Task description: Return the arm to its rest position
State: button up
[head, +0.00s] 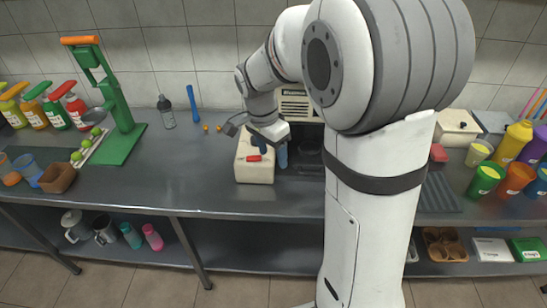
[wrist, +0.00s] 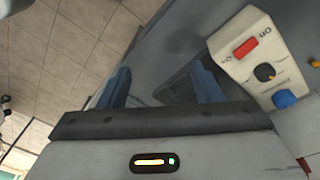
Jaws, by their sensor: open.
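My arm reaches over the counter, and my gripper (head: 272,152) hangs low beside a cream control box (head: 254,172) with a red switch. Its blue fingers are apart with nothing between them. In the wrist view the fingers of my gripper (wrist: 161,88) stand apart over the dark counter. The control box (wrist: 235,62) shows there on the right, with a red switch, a black knob and a blue button. I cannot tell whether a finger touches the box.
A cream machine (head: 295,104) stands behind my arm, partly hidden. A green lever press (head: 120,130) and several bottles stand at left. Colourful cups and bottles, including a green cup (head: 485,179), stand at right. The steel counter (head: 190,175) is clear left of the box.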

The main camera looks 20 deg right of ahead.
jog(key=shift+s+r+n, duration=0.1)
jog(key=shift+s+n, duration=0.3)
jog(key=shift+s, duration=0.1)
jog(key=s+r+n+t+y, duration=0.1)
jog(key=s+r+n, duration=0.1)
jog(key=s+n, duration=0.4)
jog(key=s+r+n+t, duration=0.2)
jog(key=s+n, duration=0.3)
jog(key=s, duration=0.6)
jog(key=shift+s+d+r+n+y, duration=0.15)
jog(key=shift+d+r+n+y, duration=0.15)
jog(key=shift+n+y, duration=0.1)
jog(key=shift+c, duration=0.3)
dwell(0.7)
